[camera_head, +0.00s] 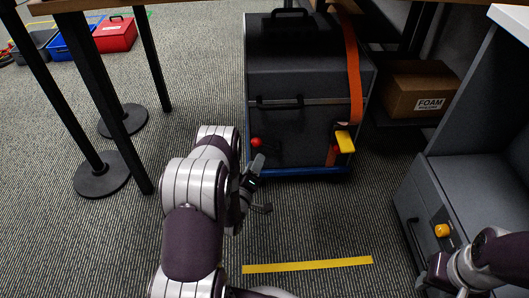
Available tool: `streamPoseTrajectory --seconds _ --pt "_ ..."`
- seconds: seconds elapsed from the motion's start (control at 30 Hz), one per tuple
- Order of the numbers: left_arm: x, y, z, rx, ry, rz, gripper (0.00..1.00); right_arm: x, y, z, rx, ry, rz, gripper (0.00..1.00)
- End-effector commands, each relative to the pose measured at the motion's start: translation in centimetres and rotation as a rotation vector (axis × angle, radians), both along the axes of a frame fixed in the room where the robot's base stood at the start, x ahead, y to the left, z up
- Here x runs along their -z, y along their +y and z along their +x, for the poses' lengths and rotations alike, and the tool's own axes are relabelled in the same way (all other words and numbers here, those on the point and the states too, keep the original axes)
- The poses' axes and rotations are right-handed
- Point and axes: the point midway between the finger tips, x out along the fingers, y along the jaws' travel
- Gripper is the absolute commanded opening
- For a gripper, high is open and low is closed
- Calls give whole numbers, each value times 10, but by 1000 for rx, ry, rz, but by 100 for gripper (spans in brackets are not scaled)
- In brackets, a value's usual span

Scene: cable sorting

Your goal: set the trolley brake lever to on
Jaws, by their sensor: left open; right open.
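The trolley (300,172) has a low blue base and carries dark grey cases (290,130) under the table. A red ball knob (256,142), which looks like the brake lever's end, shows on the trolley's left front. Whether it stands at on or off cannot be told. My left gripper (261,186) is open and empty, just in front of and below the red knob, with one fingertip close to it; contact cannot be told. My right gripper (426,282) is low at the right, partly hidden by its own arm and beside the grey cabinet.
An orange strap (353,65) with a yellow buckle (344,141) runs over the cases. A grey cabinet (470,185) with a yellow knob (442,230) stands right. A foam box (415,88) lies behind. Black table legs (150,50) stand left. Yellow tape (307,265) marks open carpet.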

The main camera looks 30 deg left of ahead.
Motion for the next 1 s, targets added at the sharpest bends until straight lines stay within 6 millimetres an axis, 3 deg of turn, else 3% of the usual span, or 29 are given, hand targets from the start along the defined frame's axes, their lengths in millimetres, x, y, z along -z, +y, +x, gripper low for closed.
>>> streamPoseTrajectory --seconds 0.03,0.3,0.67,0.8,1.0 --pt "8 2 13 2 -5 3 45 16 0 0 0 0 0 43" --pt "5 11 66 0 -1 2 45 44 0 0 0 0 0 43" --pt "0 13 77 -1 2 3 45 45 0 0 0 0 0 43" --pt "0 13 77 -2 3 3 2 45 0 0 0 0 0 43" --pt "0 14 77 -3 1 3 0 45 0 0 0 0 0 43"
